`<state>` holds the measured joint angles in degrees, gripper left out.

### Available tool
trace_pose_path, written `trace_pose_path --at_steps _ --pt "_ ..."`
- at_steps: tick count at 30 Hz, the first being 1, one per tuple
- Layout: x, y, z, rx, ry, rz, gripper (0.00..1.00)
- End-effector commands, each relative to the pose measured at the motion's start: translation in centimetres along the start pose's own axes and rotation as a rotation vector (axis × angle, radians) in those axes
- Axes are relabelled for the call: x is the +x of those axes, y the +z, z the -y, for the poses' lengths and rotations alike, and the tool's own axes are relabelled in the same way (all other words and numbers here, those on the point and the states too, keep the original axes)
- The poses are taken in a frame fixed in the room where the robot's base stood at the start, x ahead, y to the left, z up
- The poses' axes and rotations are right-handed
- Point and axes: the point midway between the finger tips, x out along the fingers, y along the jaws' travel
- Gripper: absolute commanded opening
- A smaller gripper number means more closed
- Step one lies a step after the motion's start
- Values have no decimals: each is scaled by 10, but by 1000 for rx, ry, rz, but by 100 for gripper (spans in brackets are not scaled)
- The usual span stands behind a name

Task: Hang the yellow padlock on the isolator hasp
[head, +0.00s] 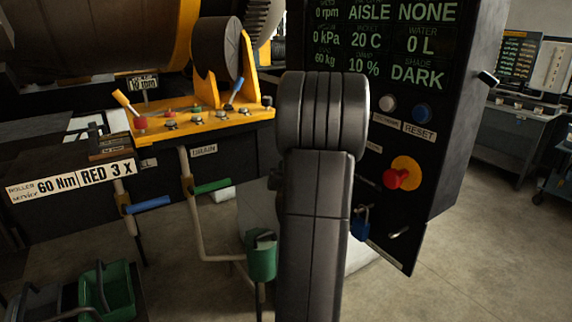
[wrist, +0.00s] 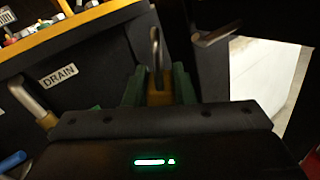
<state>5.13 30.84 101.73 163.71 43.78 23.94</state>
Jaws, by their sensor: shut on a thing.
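My gripper (wrist: 158,86) shows in the wrist view with its green fingers shut on the yellow padlock (wrist: 158,98). The padlock's body sits between the fingers and its grey shackle (wrist: 155,50) points up, away from the gripper. In the head view my own arm hides the gripper and the yellow padlock. A red isolator knob (head: 396,179) on a yellow plate sits on the dark panel, right of my arm. A blue padlock (head: 360,224) hangs low on that panel. I cannot make out the hasp clearly.
The dark panel (head: 440,120) with a lit display stands close on the right. A yellow control shelf (head: 200,122) with levers is on the left, above pipes with blue (head: 148,204) and green (head: 212,186) handles. A green crate (head: 108,290) is lower left. Floor is open at right.

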Motion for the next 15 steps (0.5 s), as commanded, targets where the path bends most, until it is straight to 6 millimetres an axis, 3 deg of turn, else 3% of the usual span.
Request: trace_pose_path --at_steps 15 --pt "3 4 7 0 -2 0 0"
